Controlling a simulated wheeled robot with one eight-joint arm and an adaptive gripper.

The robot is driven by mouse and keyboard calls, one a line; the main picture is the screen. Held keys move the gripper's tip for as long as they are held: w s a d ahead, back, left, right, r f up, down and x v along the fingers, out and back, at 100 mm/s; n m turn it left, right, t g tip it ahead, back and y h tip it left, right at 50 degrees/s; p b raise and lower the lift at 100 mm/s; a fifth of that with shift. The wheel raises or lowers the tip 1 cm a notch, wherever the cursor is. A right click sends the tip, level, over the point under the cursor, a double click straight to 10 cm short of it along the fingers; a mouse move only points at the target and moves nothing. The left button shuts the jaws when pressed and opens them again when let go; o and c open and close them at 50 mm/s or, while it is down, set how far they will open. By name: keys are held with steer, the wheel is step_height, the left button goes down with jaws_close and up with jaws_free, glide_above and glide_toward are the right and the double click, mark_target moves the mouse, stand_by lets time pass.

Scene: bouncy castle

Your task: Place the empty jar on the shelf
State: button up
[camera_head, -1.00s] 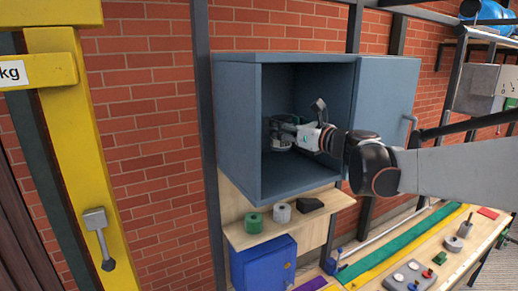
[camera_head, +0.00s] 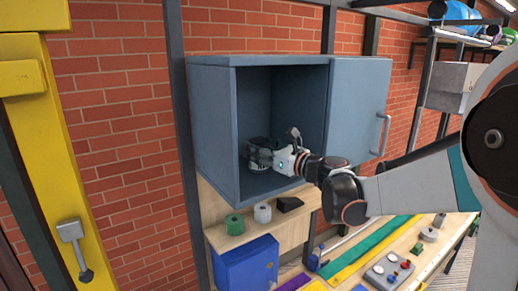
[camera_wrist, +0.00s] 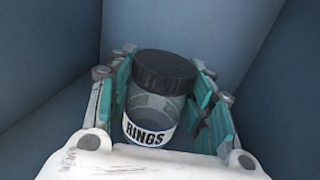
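The jar (camera_wrist: 157,100) is clear, with a black lid and a white label reading RINGS; no contents can be made out in it. It is inside the open blue-grey cabinet (camera_head: 215,130), and also shows small in the head view (camera_head: 259,153). My gripper (camera_wrist: 165,105) reaches in from the right, with its teal-padded fingers on both sides of the jar. It appears shut on the jar, though contact on the right side is hard to see. Whether the jar's base touches the cabinet floor cannot be told.
The cabinet door (camera_head: 358,115) stands open at the right. Below are a wooden ledge with a green roll (camera_head: 235,224), a white roll (camera_head: 262,212) and a black block (camera_head: 289,204), and a blue box (camera_head: 247,265). The cabinet otherwise looks empty. A workbench extends right.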

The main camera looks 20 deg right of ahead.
steer(key=o, duration=0.4)
steer(key=shift+r, duration=0.15)
steer(key=v, duration=1.2)
steer(key=shift+s, duration=0.1)
